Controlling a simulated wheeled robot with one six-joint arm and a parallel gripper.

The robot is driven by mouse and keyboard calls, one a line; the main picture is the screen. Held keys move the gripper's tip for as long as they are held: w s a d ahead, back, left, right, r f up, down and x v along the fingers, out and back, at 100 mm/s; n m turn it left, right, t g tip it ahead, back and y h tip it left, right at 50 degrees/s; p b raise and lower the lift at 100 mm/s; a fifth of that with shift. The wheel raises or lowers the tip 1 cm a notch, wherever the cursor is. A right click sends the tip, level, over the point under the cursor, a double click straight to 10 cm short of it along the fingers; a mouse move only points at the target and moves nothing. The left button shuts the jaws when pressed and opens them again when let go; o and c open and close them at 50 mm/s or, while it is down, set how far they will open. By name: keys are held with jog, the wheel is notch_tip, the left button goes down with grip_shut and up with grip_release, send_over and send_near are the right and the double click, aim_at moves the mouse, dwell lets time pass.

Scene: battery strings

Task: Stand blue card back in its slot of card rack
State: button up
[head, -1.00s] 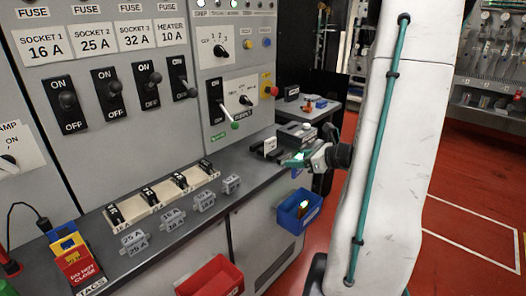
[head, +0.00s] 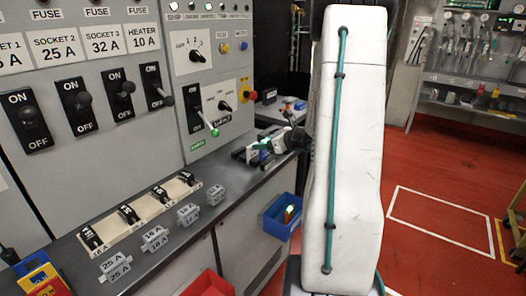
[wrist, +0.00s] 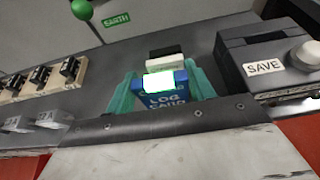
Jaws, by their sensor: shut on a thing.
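The blue card (wrist: 168,101), with a white top patch and the lettering LOG CARD, is between the two teal fingers of my gripper (wrist: 165,92) in the wrist view. The gripper is shut on it, and the card appears upright. In the head view my gripper (head: 262,146) is over the far end of the grey bench, and the card is too small to make out clearly. A small black block with a white front (wrist: 165,66) stands just beyond the card in the wrist view; I cannot tell whether it is the card rack or whether the card touches it.
A dark box labelled SAVE (wrist: 265,60) with a round knob stands right of the card. The green-tipped EARTH lever (head: 214,132) is on the panel behind. Fuse holders (head: 128,213) and grey fuses (head: 155,238) line the bench. A blue bin (head: 284,217) hangs at its front.

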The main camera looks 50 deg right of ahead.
jog(key=shift+w+d, duration=0.1)
jog(key=shift+w, duration=0.2)
jog(key=f, duration=0.3)
jog(key=shift+w+d, duration=0.15)
jog(key=shift+w, duration=0.25)
jog(key=shift+f, duration=0.3)
jog(key=shift+f, duration=0.15)
jog(key=o, duration=1.1)
jog(key=shift+c, duration=0.2)
